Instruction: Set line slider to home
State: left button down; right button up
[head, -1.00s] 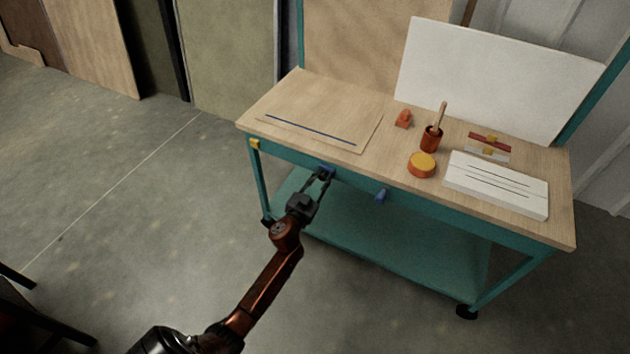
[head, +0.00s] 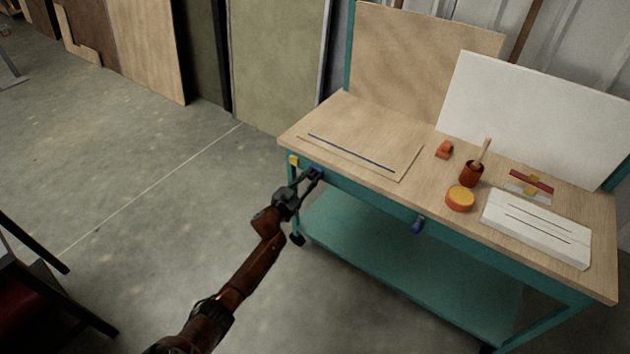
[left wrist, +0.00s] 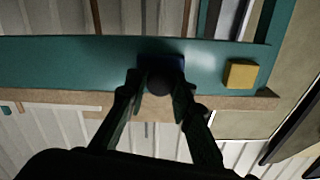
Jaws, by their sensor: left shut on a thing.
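The line slider, a small blue block with a round knob (head: 315,172), sits on the teal front rail of the workbench (head: 360,198), near its left end. My left gripper (head: 311,175) is shut on this knob. In the left wrist view the dark round knob (left wrist: 160,82) lies between the two fingers (left wrist: 158,92), with the blue block behind it. A yellow block (head: 294,160) is fixed on the rail just left of the slider, with a short gap between them. It also shows in the left wrist view (left wrist: 241,74). My right gripper is not in view.
A second blue knob (head: 417,225) sits farther right on the rail.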

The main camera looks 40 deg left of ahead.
pick_arm(q)
jog(key=shift+a, duration=0.25)
jog(key=c, duration=1.7)
grip_release()
jog(key=shift+a, duration=0.1)
jog(key=shift+o, duration=0.2)
jog(key=shift+s+f, duration=0.1)
jog(key=shift+s, duration=0.15)
jog(key=s, duration=1.1)
jog(key=shift+s, duration=0.3)
